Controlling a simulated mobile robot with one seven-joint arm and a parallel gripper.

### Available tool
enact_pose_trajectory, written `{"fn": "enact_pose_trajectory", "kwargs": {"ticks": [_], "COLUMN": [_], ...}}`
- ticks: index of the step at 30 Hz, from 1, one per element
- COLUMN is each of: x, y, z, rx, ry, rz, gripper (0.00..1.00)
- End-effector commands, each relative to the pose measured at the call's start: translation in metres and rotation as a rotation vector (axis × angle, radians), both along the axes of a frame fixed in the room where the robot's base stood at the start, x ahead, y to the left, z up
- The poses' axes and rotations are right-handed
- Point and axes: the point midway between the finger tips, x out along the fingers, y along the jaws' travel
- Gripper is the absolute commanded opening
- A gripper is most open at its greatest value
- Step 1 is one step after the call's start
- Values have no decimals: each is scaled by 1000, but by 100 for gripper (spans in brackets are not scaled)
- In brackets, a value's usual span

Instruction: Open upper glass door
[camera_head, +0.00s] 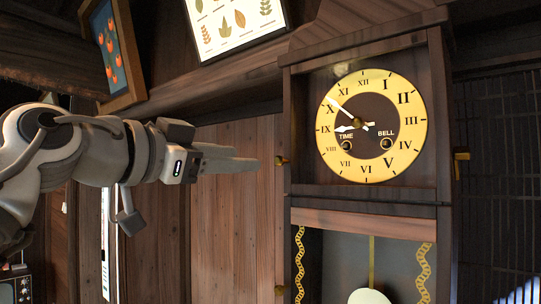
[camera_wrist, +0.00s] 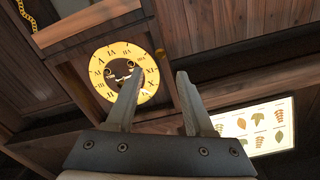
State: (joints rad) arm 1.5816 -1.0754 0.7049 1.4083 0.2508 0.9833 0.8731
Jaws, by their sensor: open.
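A tall dark wooden wall clock (camera_head: 372,195) shows on the right in the head view, with its upper glass door (camera_head: 293,130) in front of a yellow dial (camera_head: 328,140). The upper door looks shut. A small brass knob (camera_head: 282,160) sits at its left edge. My gripper (camera_head: 250,164) is left of the clock, at about the knob's height, its fingers pointing right and apart from the door. In the wrist view my gripper (camera_wrist: 158,80) is open and empty, with the dial (camera_wrist: 105,53) tilted behind the left finger.
Below is the lower door with a pendulum (camera_head: 369,296) and another brass knob (camera_head: 279,290). A brass piece (camera_head: 460,156) is on the clock's right side. A leaf picture (camera_head: 236,22) and a fruit picture (camera_head: 111,44) hang above. Dark lattice (camera_head: 500,180) stands at right.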

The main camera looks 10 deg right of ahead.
Motion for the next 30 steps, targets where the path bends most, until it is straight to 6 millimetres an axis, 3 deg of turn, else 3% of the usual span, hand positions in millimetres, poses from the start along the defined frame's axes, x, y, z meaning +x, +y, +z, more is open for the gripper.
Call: {"fn": "enact_pose_trajectory", "kwargs": {"ticks": [6,12,25,26,30], "x": [28,45,52,52,52], "y": [-39,-62,-71,-71,-71], "z": [2,1,0,0,0], "rx": [3,1,1,0,0], "ry": [1,1,0,0,0], "rz": [-3,-1,1,1,1], "gripper": [53,53,53,51,26]}}
